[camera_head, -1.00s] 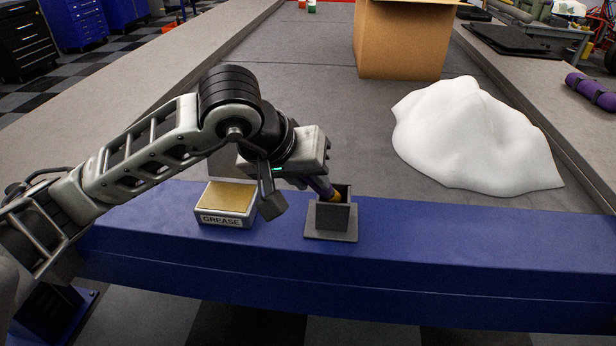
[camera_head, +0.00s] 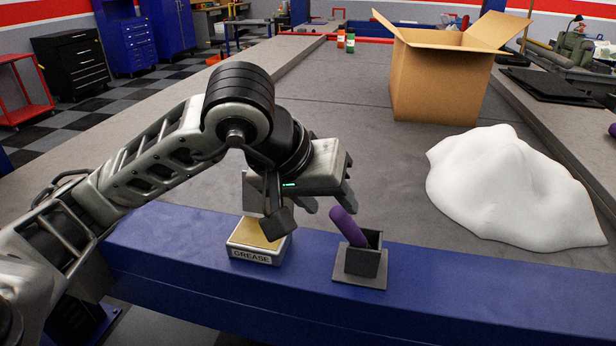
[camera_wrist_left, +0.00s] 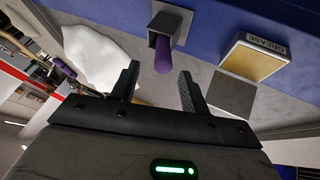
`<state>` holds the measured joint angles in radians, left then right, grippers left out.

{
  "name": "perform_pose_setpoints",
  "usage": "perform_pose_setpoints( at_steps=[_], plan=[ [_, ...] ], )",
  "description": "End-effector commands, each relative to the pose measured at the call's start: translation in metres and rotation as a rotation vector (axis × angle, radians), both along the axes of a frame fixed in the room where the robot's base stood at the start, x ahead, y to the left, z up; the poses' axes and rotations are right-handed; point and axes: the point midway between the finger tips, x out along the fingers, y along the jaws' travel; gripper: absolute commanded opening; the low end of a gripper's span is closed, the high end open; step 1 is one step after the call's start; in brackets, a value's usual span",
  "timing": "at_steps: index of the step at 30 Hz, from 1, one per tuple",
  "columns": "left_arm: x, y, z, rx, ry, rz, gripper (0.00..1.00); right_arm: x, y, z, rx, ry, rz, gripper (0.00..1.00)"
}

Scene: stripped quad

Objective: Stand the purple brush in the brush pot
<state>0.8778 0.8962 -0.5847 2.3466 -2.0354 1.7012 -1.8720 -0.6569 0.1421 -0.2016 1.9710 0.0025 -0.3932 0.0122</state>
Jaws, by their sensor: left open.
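The purple brush (camera_head: 347,226) stands in the dark grey brush pot (camera_head: 363,262), leaning to the left with its purple handle sticking up out of the opening. The pot sits upright on the blue beam at the front edge. My left gripper (camera_head: 333,205) is open and empty, just above and behind the handle, apart from it. In the left wrist view, the open fingers (camera_wrist_left: 157,90) show either side of the brush's handle end (camera_wrist_left: 163,60), which lies beyond them, with the pot (camera_wrist_left: 168,27) behind it. The brush's lower end is hidden inside the pot. My right gripper is not in view.
A grease tin (camera_head: 258,247) sits on the blue beam just left of the pot. A white cloth-like mound (camera_head: 510,190) lies to the right, and an open cardboard box (camera_head: 438,85) stands behind. The grey surface between them is clear.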

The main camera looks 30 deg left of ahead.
Motion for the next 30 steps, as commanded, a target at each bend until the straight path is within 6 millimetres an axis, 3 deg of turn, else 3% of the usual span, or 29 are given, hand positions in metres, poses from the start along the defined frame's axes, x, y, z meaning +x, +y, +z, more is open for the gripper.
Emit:
perform_pose_setpoints(
  at_steps=[3, 10, 30],
  plan=[
    [-0.013, 0.006, 0.022, 0.001, -0.005, 0.001, 0.46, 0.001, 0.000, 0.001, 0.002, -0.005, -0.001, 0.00],
    [-0.029, 0.012, 0.047, 0.000, -0.001, 0.000, 0.46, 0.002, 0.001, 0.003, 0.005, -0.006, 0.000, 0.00],
    [-0.032, 0.013, 0.050, 0.001, 0.002, 0.000, 0.46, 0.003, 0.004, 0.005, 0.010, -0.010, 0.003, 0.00]
  ],
)
